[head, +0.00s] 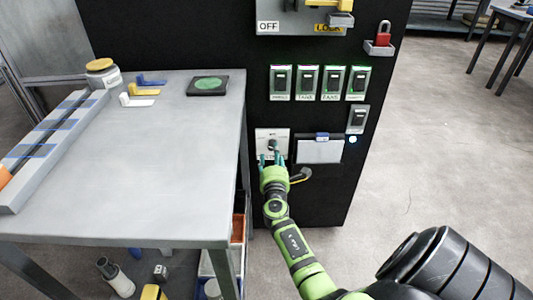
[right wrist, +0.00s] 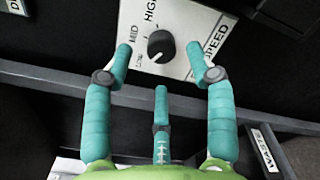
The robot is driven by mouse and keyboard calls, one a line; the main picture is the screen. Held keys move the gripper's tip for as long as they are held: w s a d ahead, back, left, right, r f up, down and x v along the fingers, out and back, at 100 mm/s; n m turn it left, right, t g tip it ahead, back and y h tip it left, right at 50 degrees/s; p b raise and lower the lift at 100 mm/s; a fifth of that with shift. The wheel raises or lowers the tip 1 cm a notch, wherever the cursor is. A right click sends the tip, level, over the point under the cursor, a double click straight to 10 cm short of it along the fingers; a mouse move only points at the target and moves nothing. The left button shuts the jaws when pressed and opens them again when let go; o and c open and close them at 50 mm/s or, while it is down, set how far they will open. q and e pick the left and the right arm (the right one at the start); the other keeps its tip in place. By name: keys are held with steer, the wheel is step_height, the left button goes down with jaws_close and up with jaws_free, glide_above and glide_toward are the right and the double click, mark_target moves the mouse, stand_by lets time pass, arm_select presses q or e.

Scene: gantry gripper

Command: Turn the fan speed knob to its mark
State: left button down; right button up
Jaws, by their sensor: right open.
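The fan speed knob (right wrist: 161,46) is a round black dial on a white plate (right wrist: 183,17) marked LOW, MID, HIGH and SPEED. In the head view the knob (head: 272,145) sits on its plate low on the black panel. My right gripper (right wrist: 161,62) is open, its teal fingers spread on either side of the knob and a third finger below it. The fingers appear apart from the knob. In the head view the right gripper (head: 273,160) is just below and in front of the plate, hiding its lower part. My left gripper is not in view.
A grey table (head: 190,120) stands close on the left. A row of several switches (head: 307,82) is above the knob, and a tray or bin (head: 319,150) is to its right. A red padlock (head: 383,35) hangs at the upper right. The floor at right is clear.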

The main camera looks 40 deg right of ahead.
mark_target(272, 145)
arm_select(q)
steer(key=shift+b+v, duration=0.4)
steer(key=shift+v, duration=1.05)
arm_select(e)
steer(key=shift+x, duration=2)
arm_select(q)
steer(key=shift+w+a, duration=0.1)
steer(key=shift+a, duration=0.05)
arm_select(e)
steer(key=shift+f, duration=0.1)
jaws_close()
